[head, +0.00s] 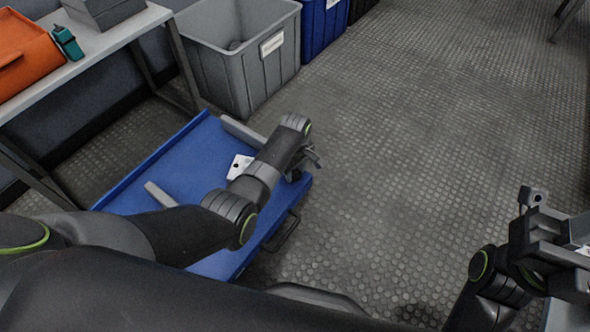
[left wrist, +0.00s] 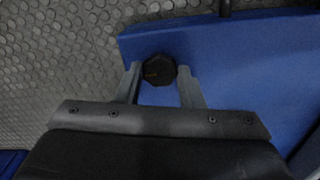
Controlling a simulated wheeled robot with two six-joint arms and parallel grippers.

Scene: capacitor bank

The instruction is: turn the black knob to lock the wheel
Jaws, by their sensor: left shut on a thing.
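The black knob (left wrist: 159,69) is a dark, many-sided knob at the edge of the blue cart in the left wrist view. My left gripper (left wrist: 160,76) is shut on it, with one grey finger on each side. In the head view my left gripper (head: 304,162) is at the right corner of the blue cart (head: 187,160), and my own wrist hides the knob there. I cannot make out the wheel in either view. My right gripper (head: 566,255) is at the right edge of the head view, away from the cart; its fingertips are not clear.
A white card (head: 240,166) and grey bars (head: 160,195) are on the cart. A grey bin (head: 228,75) and a blue bin (head: 322,25) stand behind. A bench (head: 95,47) is at left.

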